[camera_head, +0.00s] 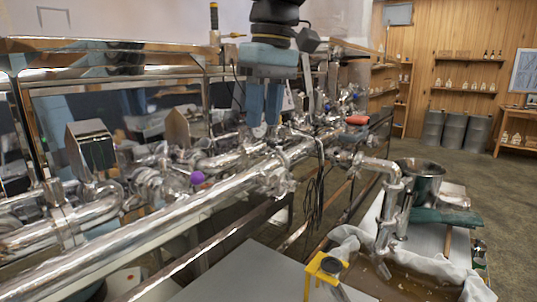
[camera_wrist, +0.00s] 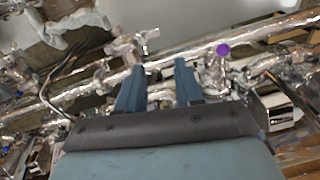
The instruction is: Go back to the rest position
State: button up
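My gripper (camera_head: 264,104) hangs from my arm above the steel pipework, near the top middle of the head view. Its two blue fingers point down with a gap between them. In the wrist view my gripper (camera_wrist: 158,80) also shows its fingers apart, with only pipes visible between and beyond them. It holds nothing that I can see. The shiny evaporator pipe (camera_head: 215,200) runs diagonally below it. How far the fingertips are above the pipes is hard to tell.
A purple ball-shaped knob (camera_head: 197,178) stands on the pipework. An orange-red handle (camera_head: 358,120) is farther back. A steel funnel (camera_head: 418,180) and a cloth-lined basin (camera_head: 375,275) are at the right. A yellow stand (camera_head: 322,268) is at the front. Open floor (camera_head: 508,210) lies at the far right.

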jog(key=s+d+f+m+t, duration=0.2)
jog(key=d+f, duration=0.6)
jog(key=d, duration=0.5)
jog(key=s+d+f+m+t+h, duration=0.1)
jog(key=s+d+f+m+t, duration=0.2)
jog(key=d+f+m, duration=0.4)
jog(key=s+d+f, duration=0.1)
jog(key=d+f, duration=0.1)
jog(key=d, duration=0.3)
jog(key=shift+s+d+f, duration=0.15)
jog(key=shift+s+d, duration=0.25)
